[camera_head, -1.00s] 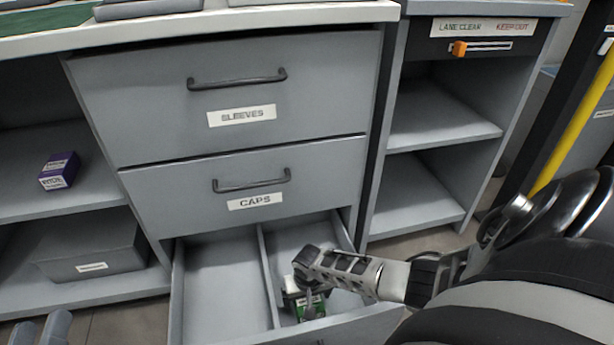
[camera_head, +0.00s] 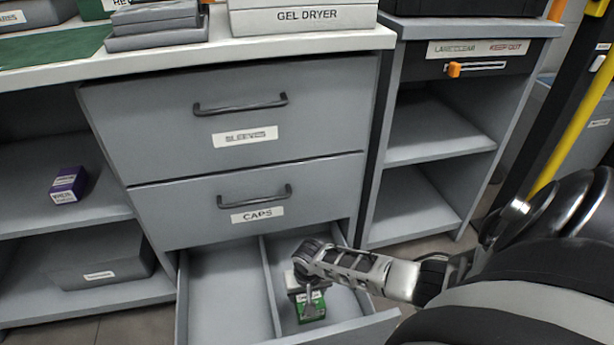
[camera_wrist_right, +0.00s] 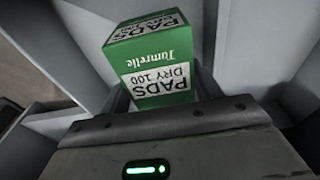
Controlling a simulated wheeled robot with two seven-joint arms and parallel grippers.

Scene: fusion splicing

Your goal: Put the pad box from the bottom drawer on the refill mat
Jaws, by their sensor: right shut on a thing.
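The green and white pad box (camera_head: 310,306) is at the right compartment of the open bottom drawer (camera_head: 226,293). My right gripper (camera_head: 308,293) reaches down into that compartment and is shut on the box. In the right wrist view the pad box (camera_wrist_right: 155,62) shows its "PADS DRY 100" label just beyond the gripper body; the fingertips are mostly hidden. I cannot tell whether the box touches the drawer floor. A green mat (camera_head: 50,47) lies on the counter at the upper left; I cannot read whether it is the refill mat. My left gripper is not in view.
The closed SLEEVES (camera_head: 240,110) and CAPS (camera_head: 250,190) drawers stand above the open one. The gel dryer box (camera_head: 302,18) and grey cases (camera_head: 155,30) sit on the counter. A purple box (camera_head: 68,185) is on the left shelf. The drawer's left compartment is empty.

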